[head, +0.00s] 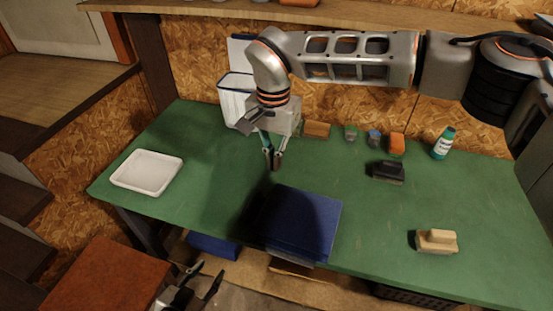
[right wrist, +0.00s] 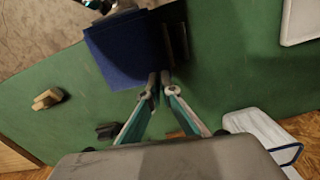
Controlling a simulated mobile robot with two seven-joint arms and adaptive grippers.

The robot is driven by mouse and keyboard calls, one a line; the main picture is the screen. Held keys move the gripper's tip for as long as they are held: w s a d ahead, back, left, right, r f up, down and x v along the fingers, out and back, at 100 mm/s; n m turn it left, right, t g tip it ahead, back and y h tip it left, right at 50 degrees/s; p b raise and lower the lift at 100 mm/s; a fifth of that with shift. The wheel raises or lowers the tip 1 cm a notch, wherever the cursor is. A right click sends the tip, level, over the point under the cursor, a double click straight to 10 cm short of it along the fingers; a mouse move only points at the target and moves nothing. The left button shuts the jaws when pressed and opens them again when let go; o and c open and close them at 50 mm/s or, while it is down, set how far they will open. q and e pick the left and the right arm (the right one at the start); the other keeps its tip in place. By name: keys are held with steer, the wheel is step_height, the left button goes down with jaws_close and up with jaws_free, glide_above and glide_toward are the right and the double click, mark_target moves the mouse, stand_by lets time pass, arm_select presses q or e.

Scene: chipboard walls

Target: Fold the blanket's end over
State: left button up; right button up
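The dark blue blanket (head: 308,222) lies as a rough rectangle at the front edge of the green table (head: 370,225). Its near side reaches that edge; whether it hangs over is hard to tell. It also shows in the right wrist view (right wrist: 128,52). My right gripper (head: 273,164) is above the table just behind the blanket's far left corner, pointing down. Its fingertips (right wrist: 158,80) are nearly together, with nothing visible between them. My left gripper (head: 205,281) is low at the front, left of the blanket and off the table, with its fingers spread and empty.
A white tray (head: 147,172) stands at the table's left, and a white bin (head: 236,98) at the back. A black block (head: 387,171), a wooden-handled brush (head: 437,240), a green bottle (head: 443,143) and several small items stand to the right.

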steer(key=o, duration=0.8)
steer(key=shift+c, duration=0.2)
step_height(320, 180, up, 9)
stand_by(0.8)
